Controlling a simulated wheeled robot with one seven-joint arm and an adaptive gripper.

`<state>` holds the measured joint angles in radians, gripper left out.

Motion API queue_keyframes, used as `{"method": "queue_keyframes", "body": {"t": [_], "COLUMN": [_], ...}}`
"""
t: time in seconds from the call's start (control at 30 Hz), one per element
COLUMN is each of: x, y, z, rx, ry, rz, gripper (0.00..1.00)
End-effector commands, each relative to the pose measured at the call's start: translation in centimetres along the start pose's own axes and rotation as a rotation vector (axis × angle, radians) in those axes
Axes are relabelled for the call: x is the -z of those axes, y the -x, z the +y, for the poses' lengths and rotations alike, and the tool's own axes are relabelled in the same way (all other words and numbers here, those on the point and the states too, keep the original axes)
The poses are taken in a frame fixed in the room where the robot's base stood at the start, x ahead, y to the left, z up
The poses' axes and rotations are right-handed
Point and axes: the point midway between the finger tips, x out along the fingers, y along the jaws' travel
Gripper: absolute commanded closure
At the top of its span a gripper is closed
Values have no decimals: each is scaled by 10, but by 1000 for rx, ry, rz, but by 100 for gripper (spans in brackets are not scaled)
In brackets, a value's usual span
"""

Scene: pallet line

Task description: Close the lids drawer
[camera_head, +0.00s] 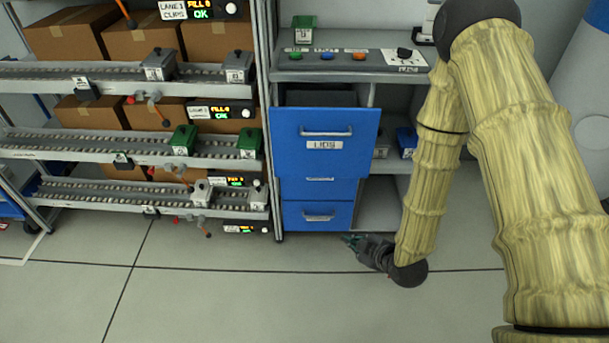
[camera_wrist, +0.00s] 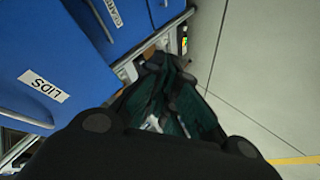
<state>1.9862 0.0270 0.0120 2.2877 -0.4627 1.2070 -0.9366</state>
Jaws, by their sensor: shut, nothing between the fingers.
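The lids drawer (camera_head: 340,165) is the large blue front with a silver handle and a white LIDS label, under the grey countertop. It stands pulled out from the cabinet, with a dark gap above its front edge. In the wrist view its blue front with the LIDS label (camera_wrist: 25,70) fills the left side. My gripper (camera_head: 350,240) is low, near the floor, to the right of and below the drawer front, apart from the handle. In the wrist view my gripper's dark green fingers (camera_wrist: 168,68) are together and empty.
A lower blue drawer (camera_head: 318,221) sits beneath, and open shelves (camera_head: 393,165) with a blue bin stand to the right. The countertop (camera_head: 350,66) carries buttons and a green box. Roller lanes (camera_head: 110,147) with cartons stand at left. The floor in front is clear.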

Motion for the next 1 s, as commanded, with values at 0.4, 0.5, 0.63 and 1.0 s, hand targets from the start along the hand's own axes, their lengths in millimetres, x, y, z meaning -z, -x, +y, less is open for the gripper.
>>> {"method": "queue_keyframes", "body": {"t": [0.4,0.5,0.63,1.0], "x": [110,122,130,159], "y": [-38,-35,-37,-77], "z": [92,100,104,115], "rx": [-412,-462,-484,-485], "ry": [771,839,871,869], "rz": [439,471,486,485], "gripper": [100,100,100,100]}}
